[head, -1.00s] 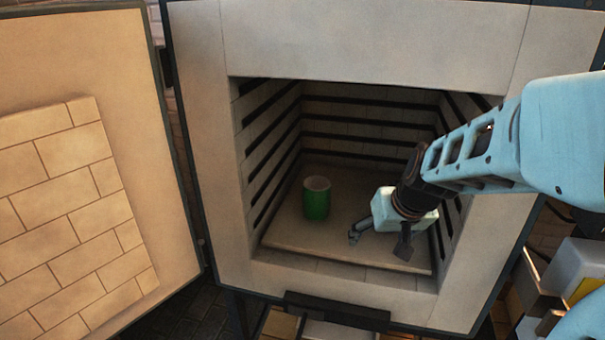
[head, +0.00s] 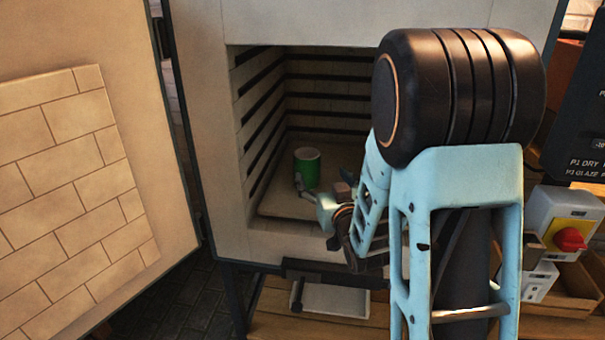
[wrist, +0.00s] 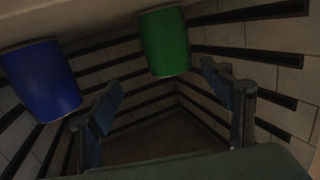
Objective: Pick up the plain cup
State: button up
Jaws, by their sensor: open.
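A green cup (head: 306,170) with a pale inside stands upright on the kiln shelf in the head view. It also shows in the wrist view (wrist: 163,42), beyond the gap between my fingertips. A blue cup (wrist: 40,80) is at the left of the wrist view, outside the left finger. I cannot make it out in the head view, where my arm covers the right part of the kiln. Neither cup shows a clear pattern. My gripper (wrist: 163,82) is open and empty. In the head view my gripper (head: 322,188) is just in front and right of the green cup.
The kiln's slotted side wall (head: 262,125) is close left of the green cup. The brick-lined door (head: 60,180) stands open at left. A white tray (head: 335,300) lies below the opening. A red-knob switch box (head: 568,235) is at right.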

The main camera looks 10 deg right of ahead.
aim_at(309, 163)
jog(key=shift+s+a+r+t+y, duration=0.1)
jog(key=shift+a+r+t+y, duration=0.2)
jog(key=shift+a+y, duration=0.3)
jog(key=w, duration=0.4)
jog(key=shift+w+a, duration=0.2)
jog(key=shift+a, duration=0.2)
jog(key=shift+w+a+r+b, duration=0.1)
jog(key=shift+w+b, duration=0.2)
jog(key=shift+w, duration=1.25)
jog(key=shift+w+r+b, duration=0.1)
jog(key=shift+w+b, duration=0.2)
jog(key=shift+w, duration=1.25)
jog(key=shift+c, duration=0.3)
jog(key=c, duration=1.8)
jog(key=shift+c, duration=0.4)
jog(key=shift+r, duration=0.2)
